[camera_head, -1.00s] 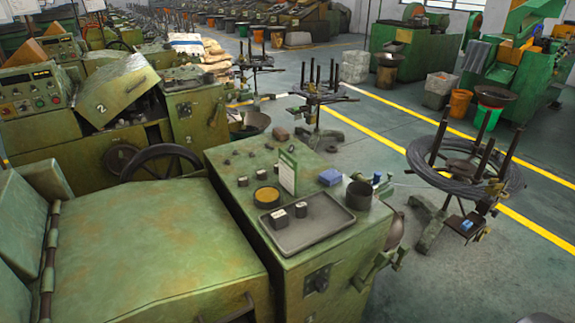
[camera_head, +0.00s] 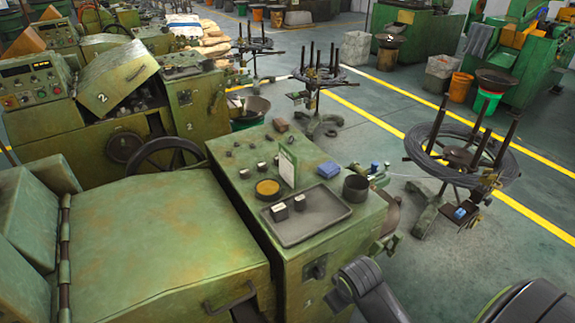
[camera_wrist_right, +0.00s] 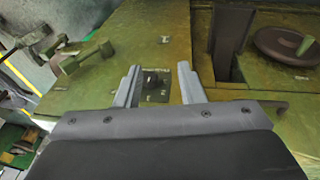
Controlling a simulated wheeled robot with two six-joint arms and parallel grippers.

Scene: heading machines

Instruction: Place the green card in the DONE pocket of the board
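An upright card (camera_head: 288,168) with a pale face and green edging stands on top of the green cabinet (camera_head: 235,160), behind a grey tray. I cannot tell if it is the task's green card. No board with a DONE pocket can be made out. My right gripper (camera_wrist_right: 157,84) is open and empty in the right wrist view, its two grey fingers spread. Between them, beyond the tips, shows a dark knob on a plate (camera_wrist_right: 153,97) on a green machine face. Dark parts of my right arm show at the lower right of the head view. My left gripper is not in view.
A wire-coil stand (camera_head: 425,215) is at right.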

